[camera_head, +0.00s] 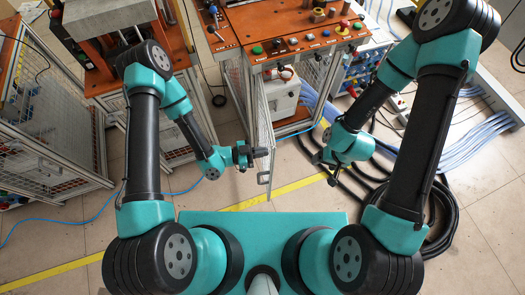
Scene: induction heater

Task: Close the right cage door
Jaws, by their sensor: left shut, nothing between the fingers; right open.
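The right cage door (262,115) is a mesh panel in a pale metal frame, in the middle of the head view. It stands open, swung out from the orange-topped machine toward me and seen nearly edge-on. A handle (264,179) sits low near its free edge. My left gripper (262,152) is shut and empty, its tips overlapping the door's edge in the picture; I cannot tell whether they touch it. My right gripper (321,166) is open and empty, to the right of the door and apart from it.
The machine's orange top (295,28) carries several buttons. A white box (282,97) stands inside the open cage. Blue cables (318,108) and black hoses (440,218) lie on the floor at the right. Another mesh cage (50,130) stands at the left.

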